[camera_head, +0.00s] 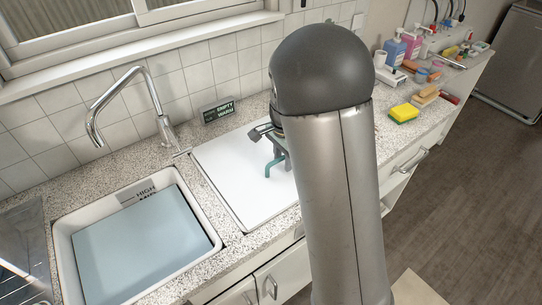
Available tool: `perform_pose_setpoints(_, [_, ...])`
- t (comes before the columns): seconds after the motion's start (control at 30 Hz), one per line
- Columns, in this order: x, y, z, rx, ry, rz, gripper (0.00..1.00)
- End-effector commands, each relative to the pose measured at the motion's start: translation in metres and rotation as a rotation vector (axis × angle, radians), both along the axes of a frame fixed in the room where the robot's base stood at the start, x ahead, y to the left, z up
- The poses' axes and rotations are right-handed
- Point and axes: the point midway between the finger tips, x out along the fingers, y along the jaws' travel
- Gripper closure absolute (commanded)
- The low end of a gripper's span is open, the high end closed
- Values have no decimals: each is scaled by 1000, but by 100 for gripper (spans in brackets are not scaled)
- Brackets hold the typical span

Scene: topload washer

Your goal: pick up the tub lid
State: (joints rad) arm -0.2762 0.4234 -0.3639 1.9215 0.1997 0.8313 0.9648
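A flat white panel (233,180), which looks like a lid, lies level in the counter right of the tap. A light blue panel (140,245) sits inside the white-rimmed basin (66,250) at the left; I cannot tell for sure which panel is the tub lid. My gripper (276,168) is over the back right part of the white panel, pointing down. A teal piece shows at its lower end; I cannot tell whether it is a fingertip or a handle, or whether it touches the panel. My own arm hides much of the gripper and the panel's right side.
A tap (150,105) arches over the back of the basin. A small dark sign (217,111) reading "EMPTY" stands at the tiled wall. A yellow sponge (403,113), bottles (396,48) and several small items crowd the right counter. The floor at right is clear.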

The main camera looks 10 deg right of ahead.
Motion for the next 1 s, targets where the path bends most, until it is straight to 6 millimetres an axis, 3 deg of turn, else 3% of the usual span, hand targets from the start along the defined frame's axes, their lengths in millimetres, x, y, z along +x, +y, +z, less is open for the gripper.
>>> perform_pose_setpoints(0.1, [0,0,0,0,0,0,64])
perform_pose_setpoints(0.23, [0,0,0,0,0,0,100])
perform_pose_setpoints(0.67, [1,0,4,0,-2,0,100])
perform_pose_setpoints(1.0, [-2,-1,37,0,-4,0,100])
